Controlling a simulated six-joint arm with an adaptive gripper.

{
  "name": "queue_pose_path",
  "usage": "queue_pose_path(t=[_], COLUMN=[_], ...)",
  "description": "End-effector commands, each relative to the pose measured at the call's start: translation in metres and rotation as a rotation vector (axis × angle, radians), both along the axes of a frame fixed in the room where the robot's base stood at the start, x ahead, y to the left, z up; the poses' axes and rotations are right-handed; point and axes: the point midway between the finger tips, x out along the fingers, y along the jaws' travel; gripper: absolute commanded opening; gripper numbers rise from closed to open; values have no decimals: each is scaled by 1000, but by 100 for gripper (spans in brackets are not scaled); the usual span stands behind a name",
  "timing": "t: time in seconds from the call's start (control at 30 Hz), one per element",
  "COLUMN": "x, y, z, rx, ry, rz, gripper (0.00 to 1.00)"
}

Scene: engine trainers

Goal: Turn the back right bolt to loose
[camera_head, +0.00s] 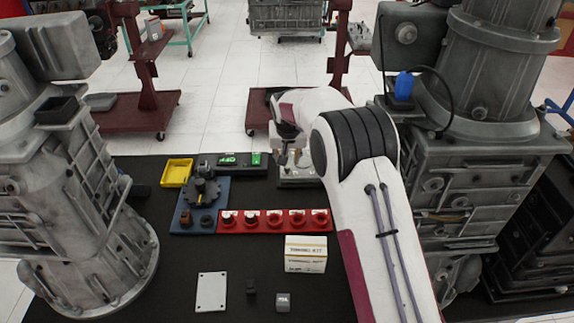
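The back right bolt cannot be told apart. My gripper (290,158) points down over this plate. Its fingers are small and partly behind my white arm, so I cannot tell whether they are open, or whether they touch anything.
Left of the plate are a black strip with green displays (228,160), a blue fixture (214,220) and a yellow tray (177,172). In front are a red strip of knobs (262,222), a timing kit box (306,253) and a light plate (211,291). Engines flank the table.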

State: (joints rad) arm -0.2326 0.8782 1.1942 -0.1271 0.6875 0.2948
Motion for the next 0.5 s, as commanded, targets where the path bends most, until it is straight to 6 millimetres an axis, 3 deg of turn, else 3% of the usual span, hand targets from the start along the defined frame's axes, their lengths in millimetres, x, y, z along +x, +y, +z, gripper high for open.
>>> queue_pose_path(t=[0.5], x=[18], y=[0], z=[-44], rx=[0], ry=[1], rz=[0], gripper=[30])
